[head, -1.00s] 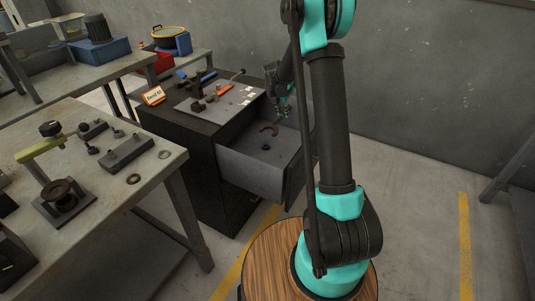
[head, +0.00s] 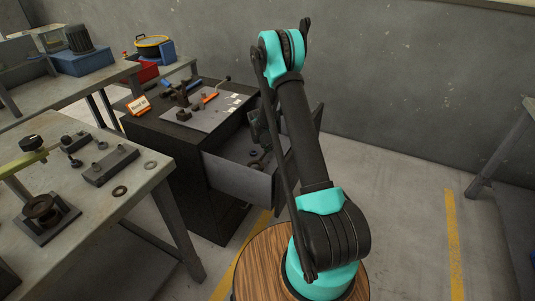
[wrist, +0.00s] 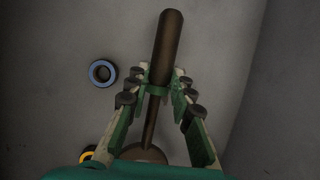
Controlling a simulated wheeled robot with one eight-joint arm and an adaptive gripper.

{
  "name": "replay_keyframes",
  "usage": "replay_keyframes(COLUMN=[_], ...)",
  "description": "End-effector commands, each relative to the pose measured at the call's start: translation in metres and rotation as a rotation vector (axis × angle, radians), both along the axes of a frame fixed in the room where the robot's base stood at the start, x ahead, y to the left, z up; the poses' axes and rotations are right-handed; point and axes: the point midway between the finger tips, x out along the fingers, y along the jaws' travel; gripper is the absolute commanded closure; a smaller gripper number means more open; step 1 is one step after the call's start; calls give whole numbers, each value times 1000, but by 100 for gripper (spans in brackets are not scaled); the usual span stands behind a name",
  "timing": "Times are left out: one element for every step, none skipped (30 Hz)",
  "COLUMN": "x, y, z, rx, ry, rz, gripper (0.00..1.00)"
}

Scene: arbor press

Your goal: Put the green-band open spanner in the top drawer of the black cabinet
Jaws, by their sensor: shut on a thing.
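The black cabinet (head: 200,190) has its top drawer (head: 238,182) pulled open. My gripper (wrist: 157,88) is shut on the green-band open spanner (wrist: 168,45). In the wrist view its dark brown handle runs up the picture, the green band lies between the fingertips, and the rounded brown head is partly hidden at the bottom. In the head view the gripper is down in the open drawer, largely hidden behind my arm. I cannot tell whether the spanner touches the drawer floor.
A blue-banded ring (wrist: 102,72) lies in the drawer left of the spanner, and a yellow-banded ring (wrist: 88,155) is partly hidden below it. A plate with tools (head: 205,108) and an orange-white sign (head: 138,105) are on the cabinet top. A workbench (head: 105,215) stands at left.

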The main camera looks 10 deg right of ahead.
Motion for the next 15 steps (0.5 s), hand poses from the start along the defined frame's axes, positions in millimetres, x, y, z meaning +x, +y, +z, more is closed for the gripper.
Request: replay_keyframes(x=[0, 0, 0, 0, 0, 0, 0, 0, 0, 0, 0, 0, 0, 0, 0], y=[0, 0, 0, 0, 0, 0, 0, 0, 0, 0, 0, 0, 0, 0, 0], z=[-2, -4, -6, -10, -13, -19, -23, -27, -32, -35, -37, -39, -39, -39, -39], rx=[0, 0, 0, 0, 0, 0, 0, 0, 0, 0, 0, 0, 0, 0, 0], ry=[0, 0, 0, 0, 0, 0, 0, 0, 0, 0, 0, 0, 0, 0, 0], rz=[0, 0, 0, 0, 0, 0, 0, 0, 0, 0, 0, 0, 0, 0, 0], gripper=[100, 100, 100, 100, 100, 100, 100, 100, 100, 100, 100, 100, 100, 100, 100])
